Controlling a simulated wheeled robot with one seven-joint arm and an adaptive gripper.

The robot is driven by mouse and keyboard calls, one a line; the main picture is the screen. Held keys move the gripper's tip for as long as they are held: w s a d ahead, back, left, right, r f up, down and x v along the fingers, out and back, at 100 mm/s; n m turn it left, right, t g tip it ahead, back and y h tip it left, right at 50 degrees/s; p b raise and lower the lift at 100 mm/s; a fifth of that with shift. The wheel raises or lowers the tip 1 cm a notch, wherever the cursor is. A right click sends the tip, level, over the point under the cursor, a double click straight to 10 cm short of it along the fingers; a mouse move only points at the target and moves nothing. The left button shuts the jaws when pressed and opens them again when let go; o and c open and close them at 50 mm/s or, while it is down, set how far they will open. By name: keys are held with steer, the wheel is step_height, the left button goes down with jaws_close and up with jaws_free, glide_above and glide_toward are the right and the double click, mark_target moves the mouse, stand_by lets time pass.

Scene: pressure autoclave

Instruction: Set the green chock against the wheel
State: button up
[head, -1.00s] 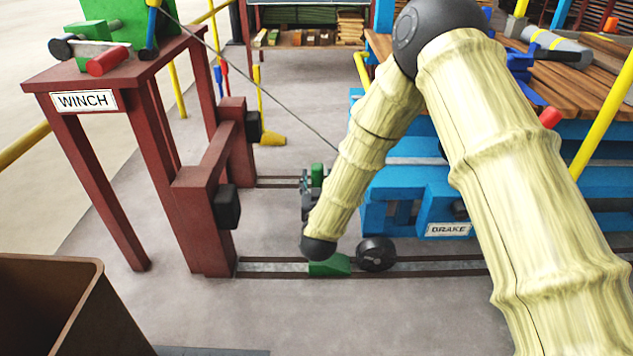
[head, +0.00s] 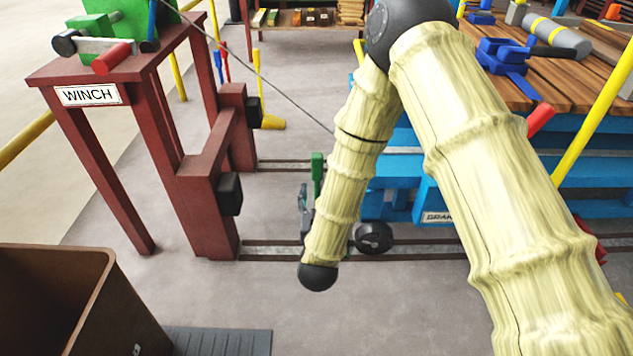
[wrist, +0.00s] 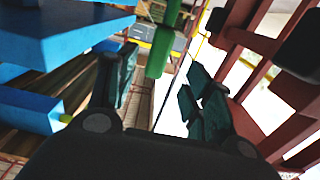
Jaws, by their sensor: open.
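My gripper (head: 304,195) is open, partly behind my forearm in the head view. Its dark fingers show in the wrist view (wrist: 158,85), with nothing between the pads. An upright green bar (head: 318,175) stands just right of the gripper. It shows beyond the fingertips in the wrist view (wrist: 163,45). Whether it is the green chock's handle I cannot tell. The chock's low green body is hidden now, apparently behind my forearm. The dark wheel (head: 374,238) stands on the near rail under the blue cart, so contact between chock and wheel cannot be seen.
The red winch frame (head: 210,200) with black buffers stands left of the gripper. A cable runs from the winch toward the blue cart (head: 400,198). A brown bin (head: 50,300) is at lower left.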

steer(key=s+d+f+g, duration=0.5)
steer(key=s+d+f, duration=0.2)
steer(key=s+f, duration=0.3)
steer(key=s+d+f+g, duration=0.5)
steer(key=s+d+f, duration=0.15)
steer(key=f, duration=0.55)
steer(key=s+d+f+g, duration=0.2)
steer(key=s+d, duration=0.1)
steer(key=s, duration=0.5)
steer(key=s+d+f+g, duration=0.2)
steer(key=s+d+g, duration=0.1)
steer(key=s, duration=0.5)
steer(key=s+d+f+g, duration=0.1)
steer(key=s+d+g, duration=0.2)
steer(key=s, duration=0.5)
steer(key=shift+f, duration=0.4)
